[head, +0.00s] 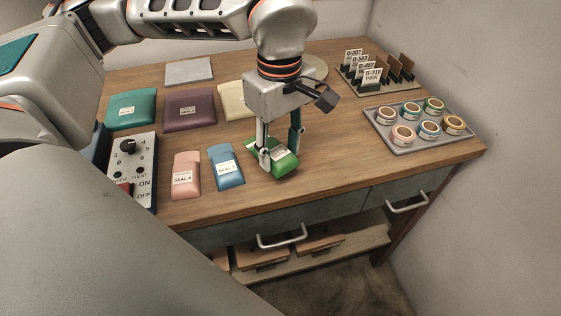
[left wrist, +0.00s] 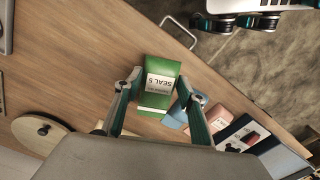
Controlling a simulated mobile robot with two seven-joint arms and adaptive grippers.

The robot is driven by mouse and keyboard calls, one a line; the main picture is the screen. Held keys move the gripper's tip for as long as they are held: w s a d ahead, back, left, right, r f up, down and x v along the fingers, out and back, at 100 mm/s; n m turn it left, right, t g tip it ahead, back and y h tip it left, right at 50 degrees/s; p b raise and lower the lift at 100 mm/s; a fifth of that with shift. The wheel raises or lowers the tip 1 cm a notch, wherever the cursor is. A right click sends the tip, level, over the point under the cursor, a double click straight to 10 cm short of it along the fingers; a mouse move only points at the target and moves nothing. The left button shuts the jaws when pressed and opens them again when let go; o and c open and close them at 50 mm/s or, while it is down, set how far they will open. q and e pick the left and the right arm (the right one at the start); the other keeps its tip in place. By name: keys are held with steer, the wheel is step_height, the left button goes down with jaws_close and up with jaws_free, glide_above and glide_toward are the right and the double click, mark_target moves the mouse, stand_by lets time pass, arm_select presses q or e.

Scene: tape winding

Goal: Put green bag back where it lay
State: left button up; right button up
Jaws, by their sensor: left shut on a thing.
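The green bag (head: 285,165) is between the fingers of my left gripper (head: 281,152), near the table's front edge, to the right of the blue bag (head: 226,168). The fingers are shut on its two sides. The bag looks tilted in the head view; I cannot tell whether it touches the table. In the left wrist view the green bag (left wrist: 159,72) shows a white label reading SEAL 5, upside down, between the fingertips (left wrist: 162,92). My right gripper is not in view.
A pink bag (head: 186,175) lies left of the blue one. Teal (head: 131,108), purple (head: 190,109) and cream (head: 233,100) pouches lie behind. A control box (head: 133,165) stands at left. A tape tray (head: 409,146) and a card rack (head: 392,89) are at right. Bare wood (head: 335,140) lies between.

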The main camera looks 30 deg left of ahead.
mark_target(280, 153)
arm_select(q)
step_height(280, 153, down, 4)
steer(key=shift+r+b, duration=0.15)
steer(key=shift+b, duration=0.15)
steer(key=shift+f, duration=0.3)
steer(key=o, duration=1.1)
steer(key=shift+r, duration=0.1)
